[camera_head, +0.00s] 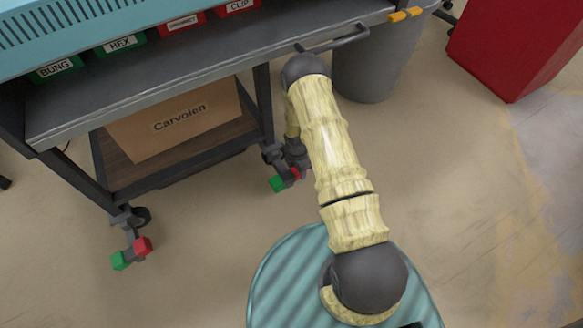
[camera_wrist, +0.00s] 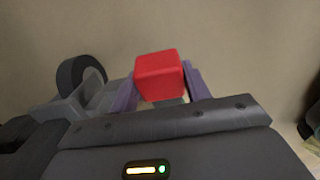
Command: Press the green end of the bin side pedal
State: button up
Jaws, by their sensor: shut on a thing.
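The bin side pedal sits on the trolley caster nearer the grey bin (camera_head: 372,72). In the head view its green end (camera_head: 277,184) points left and down, and its red end (camera_head: 296,173) lies to the right, close to my arm. In the wrist view the red end (camera_wrist: 160,72) is a red block between the two purple fingers of my gripper (camera_wrist: 160,88). The gripper is shut on it. The green end does not show in the wrist view. In the head view my gripper is mostly hidden by my arm.
Another caster at the trolley's left has its own green end (camera_head: 121,260) and red end (camera_head: 143,246). The trolley shelf (camera_head: 215,82) overhangs above a Carvolen box (camera_head: 172,118). A caster wheel (camera_wrist: 80,74) stands left of my gripper. The floor left of the pedal is clear.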

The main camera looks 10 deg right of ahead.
jog(key=shift+s+a, duration=0.1)
jog(key=shift+s, duration=0.05)
jog(key=o, duration=1.4)
